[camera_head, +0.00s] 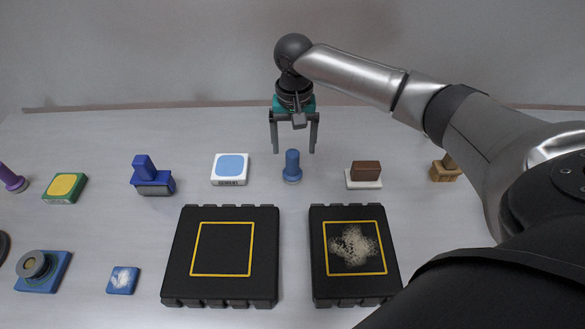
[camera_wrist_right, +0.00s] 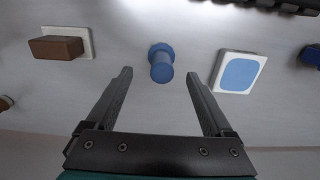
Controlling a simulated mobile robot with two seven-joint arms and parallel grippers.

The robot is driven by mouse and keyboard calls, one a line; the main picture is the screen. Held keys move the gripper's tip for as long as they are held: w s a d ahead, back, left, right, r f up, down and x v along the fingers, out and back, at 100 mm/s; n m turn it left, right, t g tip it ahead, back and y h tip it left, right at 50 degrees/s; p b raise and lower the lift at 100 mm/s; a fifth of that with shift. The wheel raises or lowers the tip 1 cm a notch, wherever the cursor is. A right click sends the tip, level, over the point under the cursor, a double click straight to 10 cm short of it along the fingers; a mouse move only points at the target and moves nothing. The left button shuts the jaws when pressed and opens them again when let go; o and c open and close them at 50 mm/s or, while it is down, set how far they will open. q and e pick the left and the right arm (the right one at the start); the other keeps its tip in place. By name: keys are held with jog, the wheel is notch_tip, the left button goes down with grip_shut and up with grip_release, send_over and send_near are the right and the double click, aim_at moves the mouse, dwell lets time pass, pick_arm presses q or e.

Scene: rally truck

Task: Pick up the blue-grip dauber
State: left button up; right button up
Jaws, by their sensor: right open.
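The blue-grip dauber (camera_head: 292,166) stands upright on the pale table, behind the gap between the two black panels in the head view. It also shows in the right wrist view (camera_wrist_right: 161,63), just beyond the fingertips and midway between their lines. My right gripper (camera_head: 294,151) is open and empty. Its two fingers point down at the dauber's far side, and in the wrist view (camera_wrist_right: 159,74) nothing is between them. I cannot tell if a finger touches the dauber. My left gripper is not in view.
A white pad with a blue top (camera_head: 230,169) lies left of the dauber, and a brown block on a white base (camera_head: 364,175) lies right. Two black panels (camera_head: 176,270) (camera_head: 325,290) lie in front. A blue stamp (camera_head: 152,177) stands further left, a wooden one (camera_head: 445,170) further right.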

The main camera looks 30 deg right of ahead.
aim_at(293, 153)
jog(key=f, duration=0.1)
jog(key=f+b, duration=0.1)
jog(key=f, duration=0.2)
jog(key=shift+w+f, duration=0.25)
jog(key=shift+f, duration=0.1)
grip_shut()
dwell(0.4)
